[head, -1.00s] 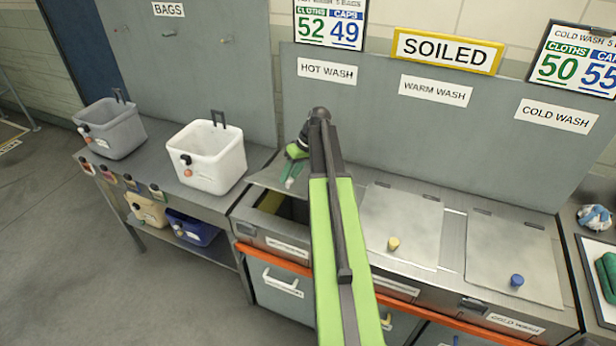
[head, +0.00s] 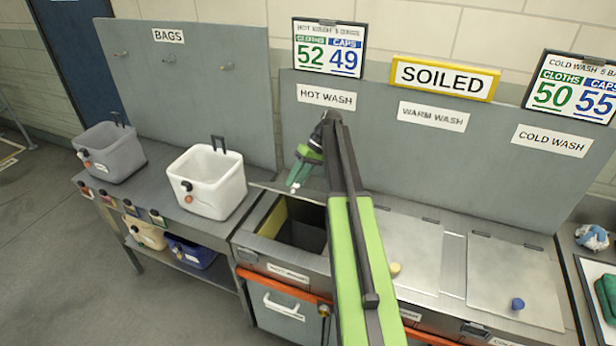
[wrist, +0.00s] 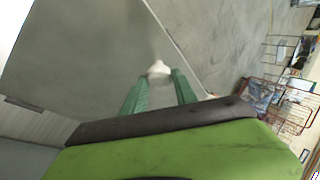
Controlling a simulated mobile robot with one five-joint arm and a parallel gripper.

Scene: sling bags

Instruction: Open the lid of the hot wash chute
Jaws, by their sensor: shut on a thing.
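The hot wash chute (head: 305,233) is uncovered at the left end of the steel counter, under the HOT WASH label (head: 326,97). Its dark inside shows. Its lid (wrist: 85,62) is a flat grey panel filling the upper left of the wrist view. In the head view the lid is raised at the back of the opening, seen nearly edge-on and partly behind my arm. My gripper (head: 293,187) has green fingers closed around the lid's small white knob (wrist: 159,68). The fingers also show in the wrist view (wrist: 160,86).
The warm wash lid, with a yellow knob (head: 395,269), and the cold wash lid, with a blue knob (head: 517,304), are shut to the right. A white bag (head: 207,182) and a grey bag (head: 110,152) stand on the left bench. The backboard (head: 450,160) rises close behind the chutes.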

